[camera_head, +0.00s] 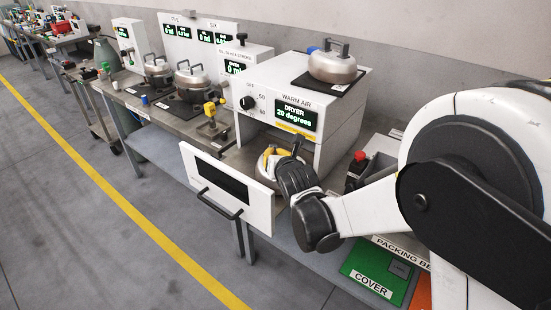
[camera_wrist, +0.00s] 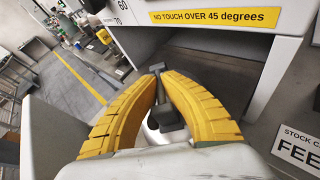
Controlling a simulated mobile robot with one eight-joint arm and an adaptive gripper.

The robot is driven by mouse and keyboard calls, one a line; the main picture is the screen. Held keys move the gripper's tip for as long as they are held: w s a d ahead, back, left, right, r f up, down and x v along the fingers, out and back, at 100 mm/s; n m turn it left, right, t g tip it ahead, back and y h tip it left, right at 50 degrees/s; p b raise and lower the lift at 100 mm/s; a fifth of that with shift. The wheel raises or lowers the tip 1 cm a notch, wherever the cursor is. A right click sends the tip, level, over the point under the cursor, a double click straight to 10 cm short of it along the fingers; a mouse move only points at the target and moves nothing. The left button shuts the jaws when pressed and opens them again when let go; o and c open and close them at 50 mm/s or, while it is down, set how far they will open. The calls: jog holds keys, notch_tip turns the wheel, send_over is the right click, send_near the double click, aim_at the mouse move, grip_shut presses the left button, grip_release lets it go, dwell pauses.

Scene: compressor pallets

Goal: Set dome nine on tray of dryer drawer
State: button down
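A silver dome (camera_head: 264,177) is in the open dryer drawer, low over or on its tray; I cannot tell whether it touches. No number is readable on it. My gripper (camera_head: 270,157) is over the drawer with its yellow fingers at the dome's dark handle. In the wrist view, the fingers (camera_wrist: 161,78) close in on both sides of the handle (camera_wrist: 165,98), with a strip of the silver dome (camera_wrist: 152,130) below. The drawer front (camera_head: 228,188) is pulled out with a black handle. The dryer (camera_head: 300,112) reads 20 degrees. Most of the tray is hidden.
Another dome (camera_head: 332,66) sits on a black mat on top of the dryer. Two more domes (camera_head: 157,70) (camera_head: 190,77) stand on the bench to the left. A red button (camera_head: 360,155) and a green cover area (camera_head: 375,277) lie to the right. The dryer opening is just behind the gripper.

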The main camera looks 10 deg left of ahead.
jog(key=shift+f, duration=0.2)
jog(key=c, duration=1.6)
grip_release()
jog(key=shift+r, duration=0.1)
